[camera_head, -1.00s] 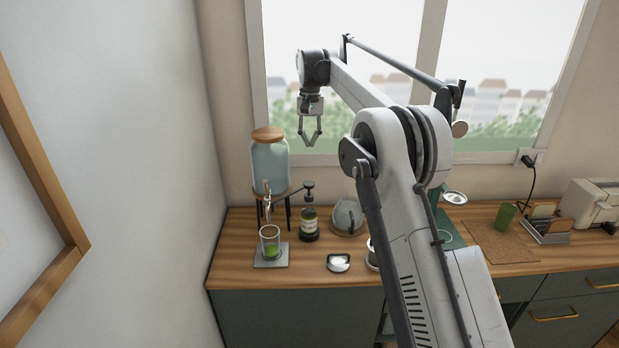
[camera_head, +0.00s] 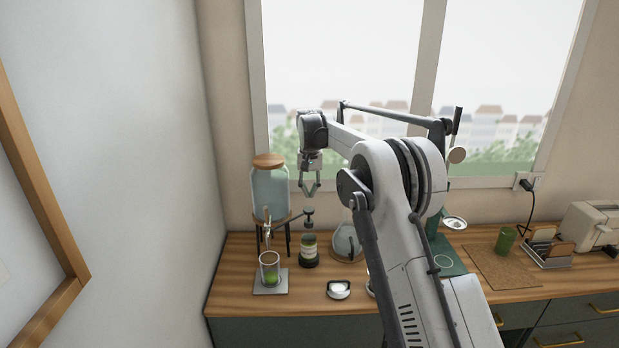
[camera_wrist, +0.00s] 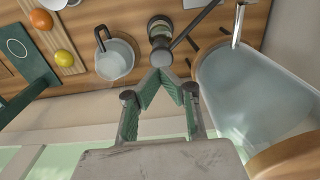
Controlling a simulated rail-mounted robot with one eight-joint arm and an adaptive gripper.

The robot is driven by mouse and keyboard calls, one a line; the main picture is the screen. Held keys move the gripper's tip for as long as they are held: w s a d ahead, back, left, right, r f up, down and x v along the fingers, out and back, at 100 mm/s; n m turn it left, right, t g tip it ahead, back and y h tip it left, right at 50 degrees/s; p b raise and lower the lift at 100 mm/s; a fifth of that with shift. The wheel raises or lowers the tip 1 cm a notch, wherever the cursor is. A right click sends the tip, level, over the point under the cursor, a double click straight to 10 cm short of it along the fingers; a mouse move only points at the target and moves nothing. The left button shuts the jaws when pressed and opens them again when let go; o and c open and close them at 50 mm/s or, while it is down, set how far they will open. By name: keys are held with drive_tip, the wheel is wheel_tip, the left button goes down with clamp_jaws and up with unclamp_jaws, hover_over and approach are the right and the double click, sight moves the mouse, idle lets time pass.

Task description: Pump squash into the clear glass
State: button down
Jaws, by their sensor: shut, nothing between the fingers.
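The squash bottle (camera_head: 309,250) is dark green with a pale label and stands upright on the counter. Its dark pump head (camera_head: 308,213) has a long spout reaching left, over the clear glass. The clear glass (camera_head: 270,270) stands on a grey mat (camera_head: 270,284) with some green at its bottom. My gripper (camera_head: 310,192) is shut and empty, pointing down just above the pump head, apart from it as far as I can tell. In the wrist view the closed fingertips (camera_wrist: 160,72) lie close to the pump head (camera_wrist: 160,52).
A large glass dispenser (camera_head: 270,193) with a wooden lid stands behind the glass on the left. A glass jug (camera_head: 346,242) stands right of the bottle. The window is behind.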

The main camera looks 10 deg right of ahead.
sight(309, 210)
drive_tip(key=shift+f+p, duration=0.45)
drive_tip(key=shift+f, duration=2.05)
wheel_tip(309, 210, down, 3)
drive_tip(key=b, duration=0.2)
drive_tip(key=shift+f+b, duration=0.15)
drive_tip(key=shift+b, duration=0.15)
wheel_tip(309, 210, up, 14)
drive_tip(key=shift+r, duration=0.2)
drive_tip(key=shift+s, duration=0.15)
